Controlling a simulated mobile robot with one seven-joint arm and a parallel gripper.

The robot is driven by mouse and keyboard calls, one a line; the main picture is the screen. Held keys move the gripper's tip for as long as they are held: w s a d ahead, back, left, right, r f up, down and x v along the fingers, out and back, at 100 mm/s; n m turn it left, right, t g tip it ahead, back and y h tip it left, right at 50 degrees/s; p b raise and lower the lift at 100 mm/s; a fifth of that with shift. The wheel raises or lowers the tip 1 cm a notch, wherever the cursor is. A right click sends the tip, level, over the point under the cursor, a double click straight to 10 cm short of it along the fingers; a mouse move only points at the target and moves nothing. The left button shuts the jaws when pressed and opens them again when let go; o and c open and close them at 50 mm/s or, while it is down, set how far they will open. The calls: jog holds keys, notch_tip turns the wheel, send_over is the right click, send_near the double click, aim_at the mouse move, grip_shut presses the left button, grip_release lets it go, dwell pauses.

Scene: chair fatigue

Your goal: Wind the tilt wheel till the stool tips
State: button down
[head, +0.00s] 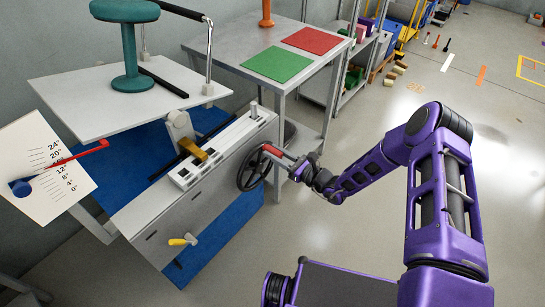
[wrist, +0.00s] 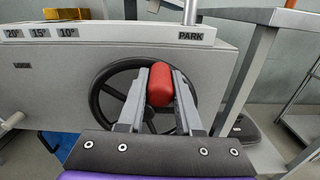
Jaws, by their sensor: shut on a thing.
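The teal stool (head: 130,50) stands on its base on the light grey tilt platform (head: 85,95); it has not tipped over. The black tilt wheel (head: 252,168) is on the right part of the grey cabinet's front, and it also shows in the wrist view (wrist: 101,102). Its red handle (wrist: 161,88) is between my gripper's fingers. My gripper (head: 274,153) is shut on this handle, at the wheel's upper right in the head view. A red pointer (head: 88,151) crosses the white angle scale (head: 38,150) between the 20° and 12° labels.
A gold piece (head: 194,150) sits on the cabinet's top ledge, marked 20°, 15°, 10° and PARK. A yellow-handled lever (head: 182,241) is on the cabinet front. A grey table (head: 225,47) with green and red mats stands close behind the wheel. Floor at right is open.

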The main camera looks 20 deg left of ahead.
jog(key=shift+w+d+m, duration=0.1)
jog(key=shift+w+m, duration=0.05)
jog(key=shift+m, duration=0.15)
jog(key=c, duration=0.6)
grip_release()
jog(key=p+v, duration=0.1)
jog(key=v, duration=1.6)
jog(key=shift+d+f, duration=0.1)
jog(key=shift+d, duration=0.1)
jog(key=shift+a, duration=0.1)
